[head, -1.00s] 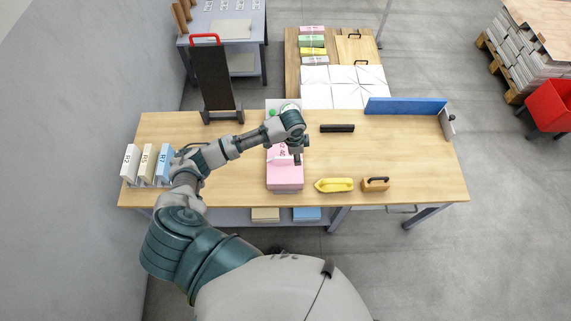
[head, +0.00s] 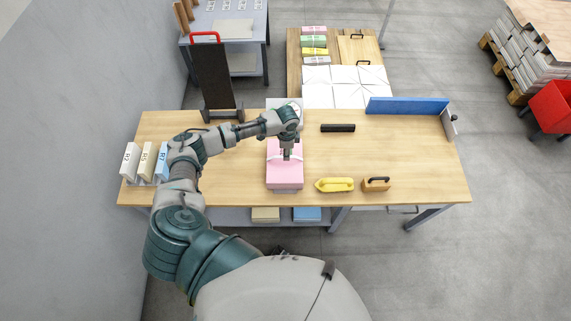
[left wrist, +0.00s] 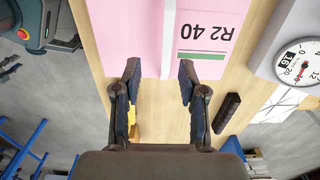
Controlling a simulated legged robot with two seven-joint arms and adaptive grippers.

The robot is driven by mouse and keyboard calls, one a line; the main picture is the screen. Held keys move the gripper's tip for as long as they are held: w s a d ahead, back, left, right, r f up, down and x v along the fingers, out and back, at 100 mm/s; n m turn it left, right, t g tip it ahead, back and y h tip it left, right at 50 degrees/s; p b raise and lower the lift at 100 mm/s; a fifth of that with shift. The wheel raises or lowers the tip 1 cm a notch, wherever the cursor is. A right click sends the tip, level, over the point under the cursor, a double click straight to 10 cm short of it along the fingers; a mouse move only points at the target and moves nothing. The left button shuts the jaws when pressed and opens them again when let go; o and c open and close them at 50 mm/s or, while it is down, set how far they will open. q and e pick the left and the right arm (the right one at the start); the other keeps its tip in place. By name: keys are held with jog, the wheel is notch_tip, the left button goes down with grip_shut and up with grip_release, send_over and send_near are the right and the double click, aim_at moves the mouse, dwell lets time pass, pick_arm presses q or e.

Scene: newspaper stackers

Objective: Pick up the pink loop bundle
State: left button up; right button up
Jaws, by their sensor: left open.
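The pink loop bundle (head: 285,177) lies on the wooden table's middle, with a white loop band (head: 275,157) across its top. In the left wrist view the pink bundle (left wrist: 222,28) fills the top, with a label reading "R2 40" and a white strip (left wrist: 168,38) running across it. My left gripper (head: 287,154) is over the bundle near the loop, pointing down. In the left wrist view the gripper (left wrist: 160,72) has its two fingers spread apart with nothing held between them. The head view does not show clearly whether the fingers touch the loop. My right gripper is not in view.
A dial scale (left wrist: 294,66) stands behind the bundle. A black bar (head: 338,128), yellow tool (head: 335,185) and wooden block with handle (head: 376,184) lie to the right. Labelled bundles R2, R5 and R7 (head: 146,163) stand at left. Table (head: 420,160) is bare at right.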

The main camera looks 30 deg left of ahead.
aim_at(285, 162)
pick_arm(q)
jog(key=f, duration=0.3)
jog(key=shift+w+a+f, duration=0.2)
jog(key=shift+a+f, duration=0.1)
jog(key=shift+f, duration=0.05)
jog(key=shift+a+f+b, duration=0.15)
jog(key=shift+a+f, duration=0.1)
jog(key=shift+f, duration=0.25)
jog(key=shift+a+f+b, duration=0.15)
jog(key=shift+a+f, duration=0.1)
jog(key=shift+f, duration=0.2)
jog(key=shift+a, duration=0.1)
jog(key=shift+c, duration=0.4)
jog(key=shift+d, duration=0.25)
jog(key=c, duration=0.5)
jog(key=shift+d+r, duration=0.1)
jog(key=shift+d, duration=0.05)
grip_shut()
jog(key=shift+d, duration=0.15)
jog(key=shift+w+r, duration=0.15)
jog(key=shift+w, duration=0.05)
jog(key=shift+a, duration=0.2)
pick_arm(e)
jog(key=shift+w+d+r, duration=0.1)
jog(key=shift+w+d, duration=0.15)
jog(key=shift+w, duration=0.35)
